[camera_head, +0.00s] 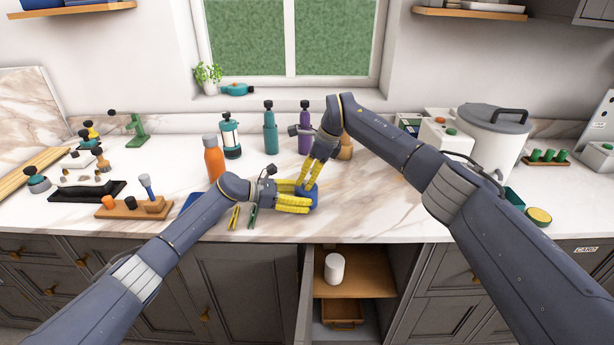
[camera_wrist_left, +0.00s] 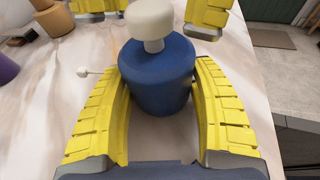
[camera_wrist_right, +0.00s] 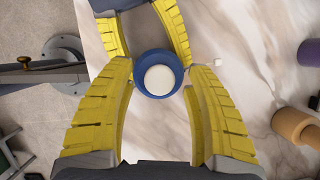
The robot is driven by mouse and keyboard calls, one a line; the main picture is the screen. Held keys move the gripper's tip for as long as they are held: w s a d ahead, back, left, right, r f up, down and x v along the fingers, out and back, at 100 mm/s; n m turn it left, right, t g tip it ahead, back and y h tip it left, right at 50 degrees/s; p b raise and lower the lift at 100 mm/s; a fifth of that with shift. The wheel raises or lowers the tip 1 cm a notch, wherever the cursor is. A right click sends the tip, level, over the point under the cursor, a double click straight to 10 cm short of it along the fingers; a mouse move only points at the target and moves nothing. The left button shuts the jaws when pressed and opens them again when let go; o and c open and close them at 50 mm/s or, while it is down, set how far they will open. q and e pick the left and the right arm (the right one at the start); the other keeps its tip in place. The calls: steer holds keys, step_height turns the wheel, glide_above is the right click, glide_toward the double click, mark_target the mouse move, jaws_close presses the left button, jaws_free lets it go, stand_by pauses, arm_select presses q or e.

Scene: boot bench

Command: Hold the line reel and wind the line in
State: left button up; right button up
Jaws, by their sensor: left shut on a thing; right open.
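The line reel is a blue drum (camera_head: 309,198) with a pale round knob on top, near the counter's front edge. My left gripper (camera_head: 297,200) is shut on it; in the left wrist view its yellow fingers flank the blue drum (camera_wrist_left: 155,85), which stands upright. My right gripper (camera_head: 310,180) is open just above. In the right wrist view its fingers lie either side of the knob (camera_wrist_right: 159,80); I cannot tell whether they touch it. A small white bead on a short stalk (camera_wrist_left: 84,72) shows beside the reel; any line is too fine to see.
An orange bottle (camera_head: 214,160) stands behind my left wrist, and teal (camera_head: 270,135) and purple (camera_head: 304,130) bottles stand behind the grippers. A wooden tool block (camera_head: 128,209) is at left, a large white pot (camera_head: 490,140) at right. Below, an open cabinet holds a white cup (camera_head: 334,267).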

jaws_close()
stand_by(0.3)
